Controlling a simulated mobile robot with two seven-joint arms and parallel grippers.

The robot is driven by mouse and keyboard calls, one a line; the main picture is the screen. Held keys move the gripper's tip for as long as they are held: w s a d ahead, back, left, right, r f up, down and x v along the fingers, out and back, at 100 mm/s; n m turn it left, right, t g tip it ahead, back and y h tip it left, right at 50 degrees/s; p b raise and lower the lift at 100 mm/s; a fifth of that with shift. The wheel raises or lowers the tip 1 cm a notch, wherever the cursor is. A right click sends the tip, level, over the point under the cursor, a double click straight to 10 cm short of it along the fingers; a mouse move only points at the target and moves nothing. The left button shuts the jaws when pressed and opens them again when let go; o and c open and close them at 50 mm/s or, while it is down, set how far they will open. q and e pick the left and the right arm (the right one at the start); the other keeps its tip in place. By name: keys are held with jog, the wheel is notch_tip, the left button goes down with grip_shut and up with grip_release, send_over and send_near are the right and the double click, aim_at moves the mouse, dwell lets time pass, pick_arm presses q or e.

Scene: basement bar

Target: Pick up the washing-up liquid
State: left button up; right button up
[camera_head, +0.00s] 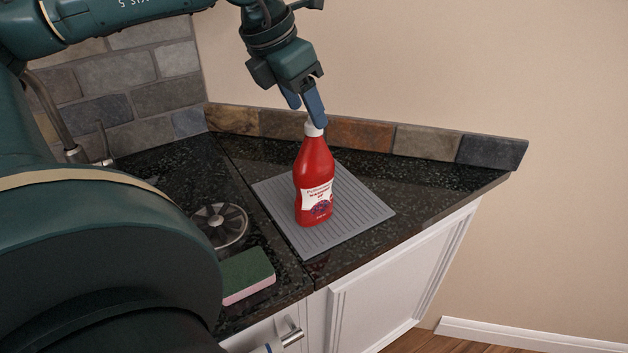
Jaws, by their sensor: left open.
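The washing-up liquid (314,180) is a red bottle with a white cap and a white label. It stands upright on a grey ribbed mat (355,218) on the dark counter. My left gripper (304,110) is open and points down, with its blue fingers just above and behind the bottle's cap. One finger overlaps the cap in the picture; I cannot tell whether they touch.
A green and pink sponge (247,276) lies near the counter's front edge. A round dark drain or burner (219,225) is left of the mat. A tap (66,135) stands at the left. A low stone backsplash (365,134) runs behind the mat.

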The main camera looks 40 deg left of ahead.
aim_at(309, 118)
pick_arm(q)
jog(key=shift+p+x, duration=0.55)
jog(key=shift+x, duration=2.25)
jog(key=shift+s, duration=0.15)
jog(key=shift+c, duration=0.5)
grip_shut()
